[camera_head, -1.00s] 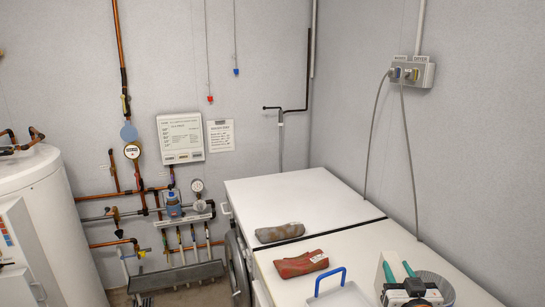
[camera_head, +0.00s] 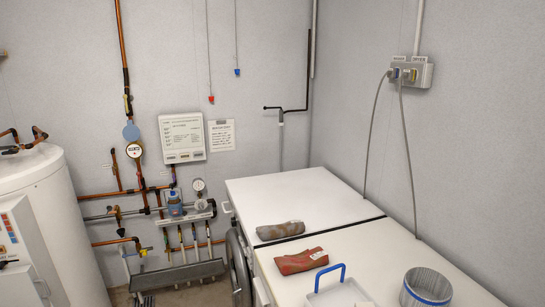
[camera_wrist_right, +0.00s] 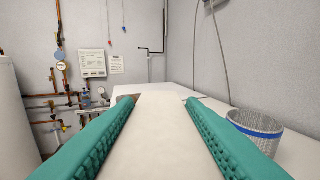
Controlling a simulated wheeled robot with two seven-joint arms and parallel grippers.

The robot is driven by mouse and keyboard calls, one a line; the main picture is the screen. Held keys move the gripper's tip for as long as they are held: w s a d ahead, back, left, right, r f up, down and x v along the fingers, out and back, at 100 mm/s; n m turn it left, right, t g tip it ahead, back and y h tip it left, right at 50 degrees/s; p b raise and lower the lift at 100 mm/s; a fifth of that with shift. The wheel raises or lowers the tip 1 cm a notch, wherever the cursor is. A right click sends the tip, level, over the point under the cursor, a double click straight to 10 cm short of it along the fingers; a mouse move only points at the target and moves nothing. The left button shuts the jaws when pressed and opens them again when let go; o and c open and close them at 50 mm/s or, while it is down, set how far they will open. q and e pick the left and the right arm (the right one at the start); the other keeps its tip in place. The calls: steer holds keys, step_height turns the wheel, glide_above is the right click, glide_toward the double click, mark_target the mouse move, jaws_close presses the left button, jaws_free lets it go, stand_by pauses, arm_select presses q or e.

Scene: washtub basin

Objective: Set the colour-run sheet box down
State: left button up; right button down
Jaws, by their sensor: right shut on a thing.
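In the right wrist view, the teal fingers of my right gripper (camera_wrist_right: 159,104) are shut on a plain off-white box (camera_wrist_right: 158,140), which looks like the colour-run sheet box. It fills the gap between the fingers and hides part of the white top beyond. How far the box is from the surface, or whether it touches it, I cannot tell. Neither the box nor my right gripper shows in the head view now. My left gripper is in neither view.
Two white machine tops (camera_head: 290,197) run along the right wall. The basket also shows right of my fingers (camera_wrist_right: 255,132).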

steer(key=s+f, duration=0.2)
steer(key=s, duration=0.6)
steer(key=shift+s+f, duration=0.3)
steer(key=shift+f, duration=0.1)
steer(key=shift+s, duration=0.1)
